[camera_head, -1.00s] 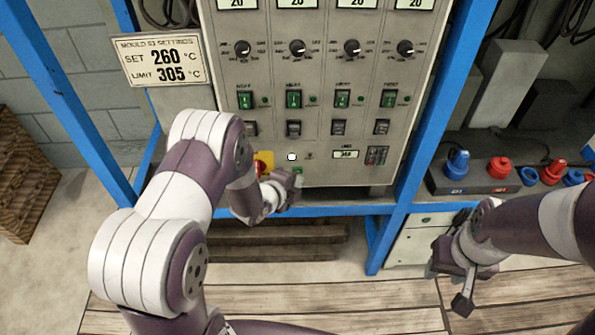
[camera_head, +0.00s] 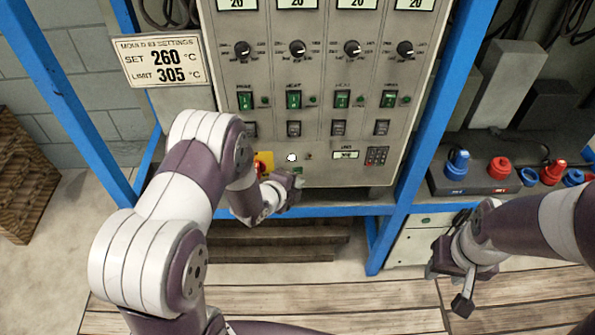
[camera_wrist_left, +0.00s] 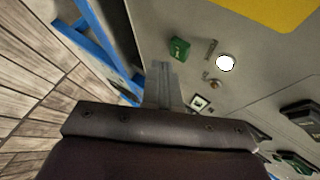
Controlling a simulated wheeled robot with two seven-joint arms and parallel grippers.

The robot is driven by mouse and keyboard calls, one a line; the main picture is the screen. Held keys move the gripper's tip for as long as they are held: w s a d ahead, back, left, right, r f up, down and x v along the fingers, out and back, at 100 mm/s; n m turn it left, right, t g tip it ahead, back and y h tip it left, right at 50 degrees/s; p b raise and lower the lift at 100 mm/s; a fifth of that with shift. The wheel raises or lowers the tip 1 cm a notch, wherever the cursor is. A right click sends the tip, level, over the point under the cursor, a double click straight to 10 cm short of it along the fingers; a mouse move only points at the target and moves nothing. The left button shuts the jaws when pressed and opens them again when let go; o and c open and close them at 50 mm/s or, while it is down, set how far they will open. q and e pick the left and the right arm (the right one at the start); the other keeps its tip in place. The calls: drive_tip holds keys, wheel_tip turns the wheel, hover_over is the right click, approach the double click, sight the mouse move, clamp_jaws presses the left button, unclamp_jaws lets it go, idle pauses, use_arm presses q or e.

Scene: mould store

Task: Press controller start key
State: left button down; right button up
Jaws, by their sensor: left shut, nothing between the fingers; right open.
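The controller (camera_head: 320,120) is a grey upright panel inside a blue frame. Low on it are a small green key (camera_head: 297,170) and a round white lit button (camera_head: 291,157). In the left wrist view the green key (camera_wrist_left: 179,49) lies just beyond the fingertips, with the white button (camera_wrist_left: 225,63) to its right. My left gripper (camera_head: 294,182) is shut and empty, close to the panel just below the green key; I cannot tell whether it touches the panel. In the left wrist view its fingers (camera_wrist_left: 160,70) stay together. My right gripper (camera_head: 453,287) is open and empty, away at the right.
A red and yellow switch (camera_head: 264,163) sits left of the white button, partly behind my left arm. A settings sign (camera_head: 160,60) hangs at the left. Blue and red connectors (camera_head: 500,167) stand at the right. A blue rail (camera_head: 340,210) runs below the panel.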

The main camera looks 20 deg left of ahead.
idle(0.8)
use_arm(q)
drive_tip(key=shift+w+a, duration=0.15)
drive_tip(key=shift+w, duration=0.25)
drive_tip(key=shift+w+b, duration=0.3)
idle(0.5)
drive_tip(key=shift+s, duration=0.75)
drive_tip(key=shift+d, duration=0.2)
drive_tip(key=s, duration=0.2)
drive_tip(key=s+d+p, duration=0.1)
drive_tip(key=s, duration=0.1)
drive_tip(key=shift+s+d, duration=0.15)
drive_tip(key=shift+s, duration=0.25)
idle(0.5)
